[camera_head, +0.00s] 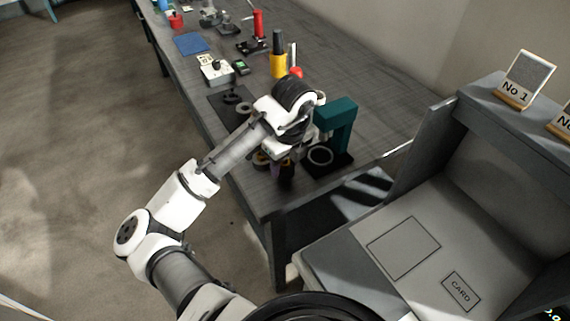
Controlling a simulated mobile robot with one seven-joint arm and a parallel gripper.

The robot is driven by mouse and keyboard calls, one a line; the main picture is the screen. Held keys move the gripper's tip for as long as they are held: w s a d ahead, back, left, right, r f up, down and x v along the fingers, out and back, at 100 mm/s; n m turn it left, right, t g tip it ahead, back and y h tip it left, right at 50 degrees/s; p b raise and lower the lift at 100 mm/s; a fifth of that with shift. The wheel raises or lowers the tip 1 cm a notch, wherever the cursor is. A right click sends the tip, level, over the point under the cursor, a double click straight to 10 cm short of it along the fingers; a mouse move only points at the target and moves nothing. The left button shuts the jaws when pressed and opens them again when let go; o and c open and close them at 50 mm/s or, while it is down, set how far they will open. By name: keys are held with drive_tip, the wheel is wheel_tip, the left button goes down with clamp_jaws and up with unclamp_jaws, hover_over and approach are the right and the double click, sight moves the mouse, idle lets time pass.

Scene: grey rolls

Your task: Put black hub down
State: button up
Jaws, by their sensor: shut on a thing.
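My gripper (283,156) is at the near end of the long grey workbench, pointing down. It is shut on a small dark piece, the black hub (286,173), which shows just below the fingers. My wrist hides much of this spot. I cannot tell whether the hub touches the bench top or hangs just above it.
A teal stand (338,118) with a pale ring (320,155) at its base is close on the right. Dark rings lie on a black mat (222,107) beyond. A yellow-and-black bottle (278,58) stands farther back. A grey desk (345,240) with marked outlines is at right.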

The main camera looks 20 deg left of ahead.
sight(289, 169)
drive_tip(key=shift+f, duration=0.8)
drive_tip(key=shift+f, duration=0.2)
drive_tip(key=o, duration=1.2)
wheel_tip(289, 169, up, 12)
drive_tip(key=d, duration=0.1)
drive_tip(key=shift+s+r, duration=0.15)
drive_tip(key=shift+s, duration=0.25)
drive_tip(key=shift+d, duration=0.1)
